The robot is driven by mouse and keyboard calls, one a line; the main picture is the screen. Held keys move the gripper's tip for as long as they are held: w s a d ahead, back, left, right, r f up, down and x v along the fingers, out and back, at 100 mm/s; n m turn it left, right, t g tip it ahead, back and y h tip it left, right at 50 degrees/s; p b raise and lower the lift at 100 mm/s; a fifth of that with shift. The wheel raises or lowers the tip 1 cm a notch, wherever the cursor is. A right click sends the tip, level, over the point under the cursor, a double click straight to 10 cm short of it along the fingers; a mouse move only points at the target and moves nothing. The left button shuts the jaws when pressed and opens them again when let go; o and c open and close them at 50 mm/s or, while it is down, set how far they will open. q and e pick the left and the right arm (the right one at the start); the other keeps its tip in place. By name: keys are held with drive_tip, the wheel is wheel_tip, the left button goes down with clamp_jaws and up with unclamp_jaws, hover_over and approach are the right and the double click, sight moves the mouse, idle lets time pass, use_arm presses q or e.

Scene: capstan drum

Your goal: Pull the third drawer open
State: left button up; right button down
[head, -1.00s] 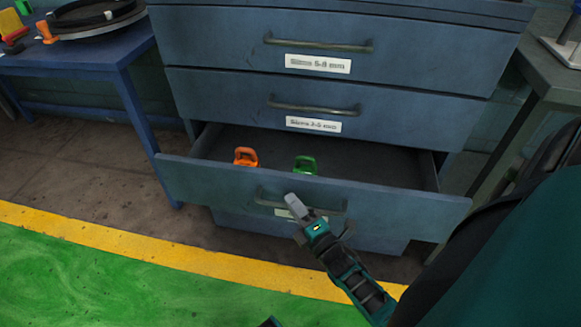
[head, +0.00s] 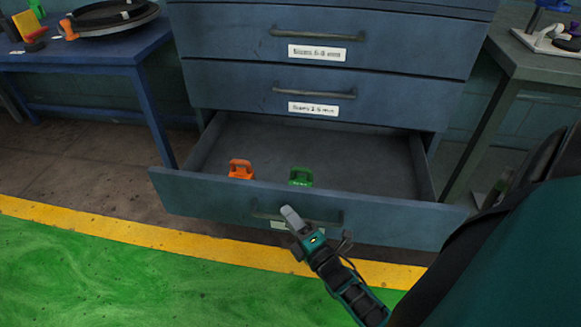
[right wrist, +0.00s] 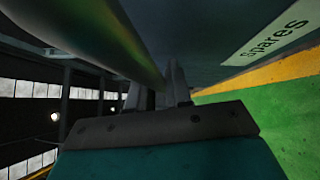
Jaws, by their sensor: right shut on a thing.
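The third drawer (head: 400,225) of the blue cabinet is pulled well out, with its dark floor showing. My right gripper (head: 291,216) is at the middle of its front, shut on the bar handle (head: 330,216). In the right wrist view the handle (right wrist: 100,40) runs close past the gripper fingers (right wrist: 165,90), beside a label (right wrist: 268,38) reading "Spares". An orange padlock-shaped item (head: 240,170) and a green one (head: 300,177) stand inside the drawer near its front. My left gripper is not in view.
Two drawers (head: 315,85) above, with labels, are closed. A blue table (head: 90,58) stands at the left with a round dark object on it, and a grey table (head: 535,62) at the right. The yellow-striped green floor (head: 120,270) in front is clear.

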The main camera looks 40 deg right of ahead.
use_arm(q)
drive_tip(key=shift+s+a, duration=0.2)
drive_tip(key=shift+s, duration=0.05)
use_arm(e)
drive_tip(key=shift+s+a, duration=0.2)
drive_tip(key=shift+a, duration=0.05)
drive_tip(key=c, duration=1.1)
unclamp_jaws()
drive_tip(key=shift+c, duration=0.2)
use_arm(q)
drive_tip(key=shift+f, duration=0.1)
use_arm(e)
drive_tip(key=shift+s, duration=0.1)
